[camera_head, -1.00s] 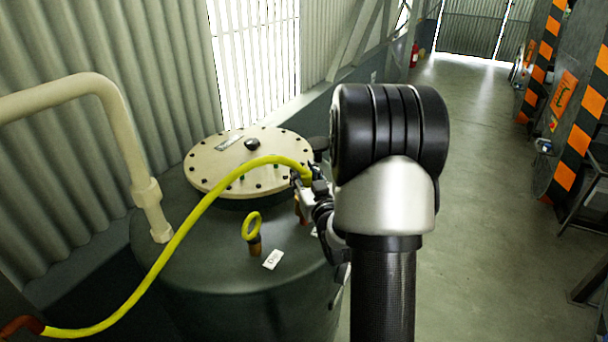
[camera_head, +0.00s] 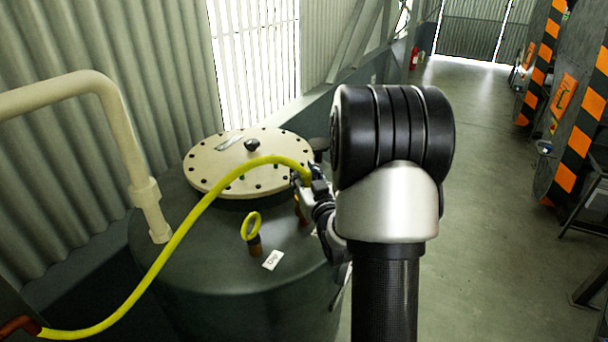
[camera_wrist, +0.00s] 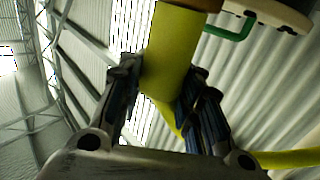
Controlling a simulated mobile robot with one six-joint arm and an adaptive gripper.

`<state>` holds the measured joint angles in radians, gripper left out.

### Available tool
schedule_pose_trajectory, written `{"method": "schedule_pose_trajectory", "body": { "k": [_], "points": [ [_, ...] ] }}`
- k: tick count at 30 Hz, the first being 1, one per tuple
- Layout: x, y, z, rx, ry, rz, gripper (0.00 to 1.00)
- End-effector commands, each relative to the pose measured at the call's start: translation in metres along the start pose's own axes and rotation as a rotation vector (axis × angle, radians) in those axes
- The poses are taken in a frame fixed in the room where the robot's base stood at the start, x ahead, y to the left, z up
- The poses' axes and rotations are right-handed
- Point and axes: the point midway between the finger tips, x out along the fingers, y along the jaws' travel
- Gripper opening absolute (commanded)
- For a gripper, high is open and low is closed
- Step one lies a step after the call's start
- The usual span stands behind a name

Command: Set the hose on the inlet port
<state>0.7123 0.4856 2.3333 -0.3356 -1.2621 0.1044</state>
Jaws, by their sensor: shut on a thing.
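The yellow hose (camera_head: 187,228) rises from the lower left in the head view and arches over the tank top to my gripper (camera_head: 310,183). My gripper is shut on the hose near its end. In the wrist view the hose (camera_wrist: 172,45) passes between the two fingers (camera_wrist: 163,80). An orange-brown stub (camera_head: 300,211) on the tank top shows just below the hose end and may be the inlet port. My gripper and arm partly hide it. I cannot tell whether the hose end touches it.
The dark tank (camera_head: 215,270) has a cream bolted lid (camera_head: 215,165). A cream pipe (camera_head: 125,135) is at the left. Open floor (camera_head: 480,200) lies right of my arm.

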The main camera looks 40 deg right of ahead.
Motion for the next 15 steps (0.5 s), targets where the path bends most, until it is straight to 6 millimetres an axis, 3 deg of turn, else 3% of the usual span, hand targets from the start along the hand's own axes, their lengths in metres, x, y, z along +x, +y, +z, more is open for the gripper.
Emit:
{"method": "schedule_pose_trajectory", "body": {
  "k": [15],
  "points": [
    [0.0002,0.0001,0.0086,0.0,0.002,0.0,0.0]
  ]
}}
